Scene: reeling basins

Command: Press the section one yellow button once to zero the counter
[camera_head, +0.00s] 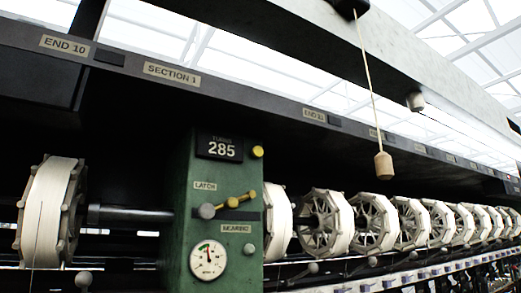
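The yellow button (257,152) is a small round knob on the upper right of a green machine housing (180,225). It sits just right of the dark counter (219,147), which reads 285 under the word TURNS. The SECTION 1 label (171,75) is on the dark beam above the housing. Neither of my grippers is in the head view.
A brass latch lever (232,201) and a round gauge (208,259) are on the housing below the counter. White reels (327,223) line up to the right, and one reel (48,211) is at left. A wooden pull (383,165) hangs on a cord right of the button.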

